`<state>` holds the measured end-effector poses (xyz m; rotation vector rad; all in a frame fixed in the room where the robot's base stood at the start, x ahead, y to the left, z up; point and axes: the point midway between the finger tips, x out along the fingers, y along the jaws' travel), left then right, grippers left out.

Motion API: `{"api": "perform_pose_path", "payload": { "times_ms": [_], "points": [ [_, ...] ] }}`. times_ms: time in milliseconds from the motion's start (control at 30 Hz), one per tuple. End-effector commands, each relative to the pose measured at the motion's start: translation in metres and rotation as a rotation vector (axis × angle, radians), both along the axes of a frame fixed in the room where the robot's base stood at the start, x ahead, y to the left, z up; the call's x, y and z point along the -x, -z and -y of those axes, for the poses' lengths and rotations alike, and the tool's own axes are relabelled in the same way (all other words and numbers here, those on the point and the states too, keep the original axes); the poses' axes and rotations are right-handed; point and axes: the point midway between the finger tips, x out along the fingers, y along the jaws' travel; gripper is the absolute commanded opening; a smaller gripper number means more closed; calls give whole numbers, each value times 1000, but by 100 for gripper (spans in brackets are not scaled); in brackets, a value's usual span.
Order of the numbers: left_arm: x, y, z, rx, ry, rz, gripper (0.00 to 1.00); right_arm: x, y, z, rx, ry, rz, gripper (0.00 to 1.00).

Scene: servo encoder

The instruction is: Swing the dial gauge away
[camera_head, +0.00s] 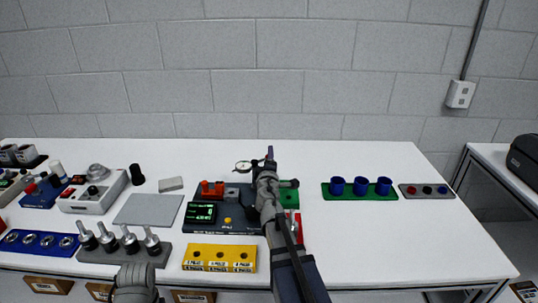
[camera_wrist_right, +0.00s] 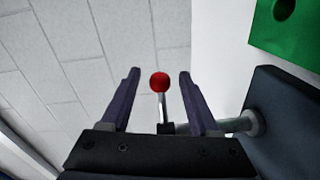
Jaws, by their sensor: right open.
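The dial gauge (camera_head: 243,166), a small round white face, is at the back of a dark grey fixture (camera_head: 240,220) on the table. My right gripper (camera_head: 270,153) is over the back of the fixture, just right of the gauge. In the right wrist view my right gripper (camera_wrist_right: 160,90) is open. A red ball knob (camera_wrist_right: 160,82) on a thin metal lever stands between its two fingers, with a gap on both sides. A grey rod (camera_wrist_right: 235,125) runs from near the lever's base to a dark block. My left gripper is out of view; only part of my left arm shows.
A green block (camera_wrist_right: 285,20) is beyond the right finger. A yellow tray (camera_head: 220,266) is in front of the fixture. Grey (camera_head: 105,257) and blue (camera_head: 40,252) racks are to the left, a green cup stand (camera_head: 360,198) to the right. Table front right is clear.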

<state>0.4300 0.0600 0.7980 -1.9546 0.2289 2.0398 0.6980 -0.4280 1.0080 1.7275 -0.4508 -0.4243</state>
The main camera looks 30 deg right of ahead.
Motion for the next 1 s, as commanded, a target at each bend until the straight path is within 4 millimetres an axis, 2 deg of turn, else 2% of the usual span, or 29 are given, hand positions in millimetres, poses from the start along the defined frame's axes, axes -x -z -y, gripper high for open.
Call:
{"api": "perform_pose_path", "payload": {
  "times_ms": [33, 200, 533, 1000],
  "points": [
    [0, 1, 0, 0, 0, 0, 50, -11, 1, 6, 0, 1, 0, 62],
    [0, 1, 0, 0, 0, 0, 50, -29, 2, 18, -1, 2, 0, 62],
    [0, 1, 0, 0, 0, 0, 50, -32, 2, 20, 0, 1, 0, 61],
    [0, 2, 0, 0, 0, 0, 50, -32, 2, 20, 0, 1, 0, 8]
  ]
}}
